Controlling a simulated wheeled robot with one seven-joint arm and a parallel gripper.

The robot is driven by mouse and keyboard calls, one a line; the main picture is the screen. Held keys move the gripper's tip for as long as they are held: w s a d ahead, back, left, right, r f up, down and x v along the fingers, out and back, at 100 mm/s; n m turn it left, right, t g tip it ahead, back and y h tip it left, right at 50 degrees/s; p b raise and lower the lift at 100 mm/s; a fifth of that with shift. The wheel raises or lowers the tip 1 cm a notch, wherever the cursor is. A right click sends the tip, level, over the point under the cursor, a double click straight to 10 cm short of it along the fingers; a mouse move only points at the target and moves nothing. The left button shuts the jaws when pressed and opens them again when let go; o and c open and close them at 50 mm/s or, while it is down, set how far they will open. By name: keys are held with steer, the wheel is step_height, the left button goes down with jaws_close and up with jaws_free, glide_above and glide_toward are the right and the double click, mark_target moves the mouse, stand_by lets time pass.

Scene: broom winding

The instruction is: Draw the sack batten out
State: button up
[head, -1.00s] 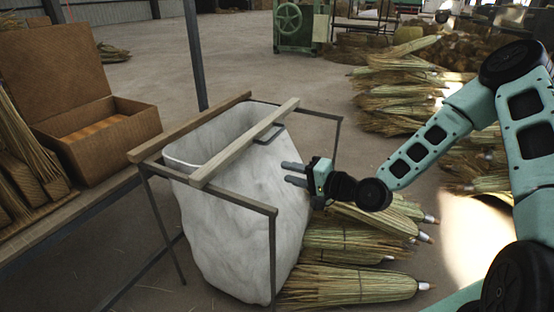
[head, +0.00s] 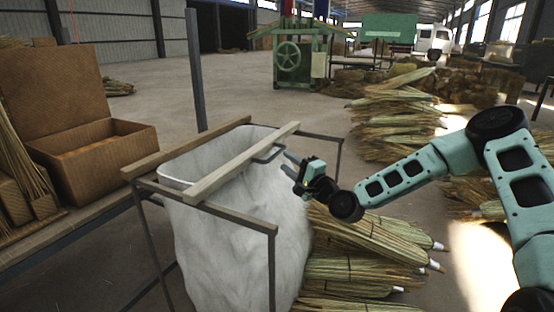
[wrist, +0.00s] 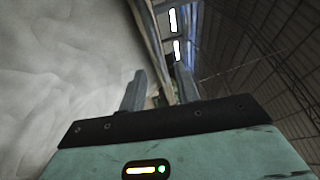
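The sack hangs in a metal frame; a browner wooden rail (head: 185,147) runs along the sack's other side. My gripper (head: 287,162) is open and empty just right of the sack's upper part, close to the handle; I cannot tell the exact gap. Its fingers tilt up and to the left. In the wrist view the two fingers (wrist: 160,88) stand apart, with the sack (wrist: 60,70) filling the left.
Broom bundles (head: 365,250) lie on the floor right of the sack, below my arm. A cardboard box (head: 100,150) stands on a bench at the left. A dark post (head: 195,70) rises behind the frame. Open floor (head: 260,80) lies beyond.

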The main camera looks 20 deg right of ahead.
mark_target(277, 153)
steer(key=b+x, duration=0.1)
steer(key=x, duration=0.5)
steer(key=shift+c, duration=0.3)
steer(key=shift+s, duration=0.15)
jaws_close()
